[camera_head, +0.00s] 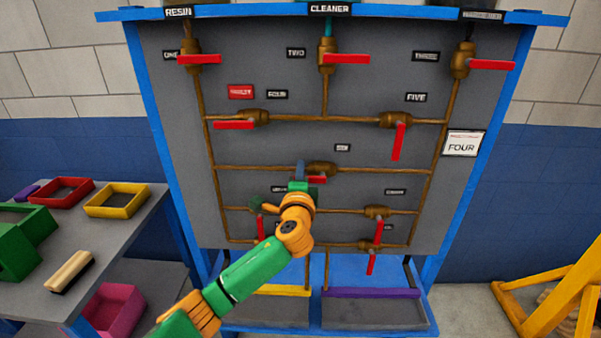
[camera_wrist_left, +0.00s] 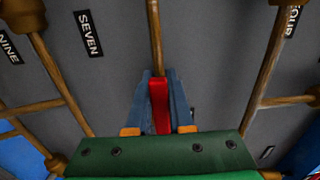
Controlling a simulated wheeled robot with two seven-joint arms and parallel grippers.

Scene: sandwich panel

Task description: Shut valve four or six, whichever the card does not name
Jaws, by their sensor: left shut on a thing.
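The white card (camera_head: 462,144) at the panel's right edge reads FOUR. Valve six (camera_head: 321,168) sits on the middle horizontal pipe, under its small label (camera_head: 342,147). My left gripper (camera_head: 301,170) is at this valve, shut on its red handle (camera_head: 318,180). In the left wrist view the red handle (camera_wrist_left: 160,108) lies between the blue-grey fingers (camera_wrist_left: 158,76). The gripper hides part of the valve and handle. Valve four (camera_head: 257,117) is higher on the left, with its red handle (camera_head: 234,125) lying level along the pipe. My right gripper is out of view.
Other valves with red handles surround this one: valve five (camera_head: 397,120) at upper right, and several below, partly behind my arm. A red tag (camera_head: 240,92) hangs beside label four. A side table (camera_head: 105,235) with trays stands left; a yellow frame (camera_head: 560,305) stands right.

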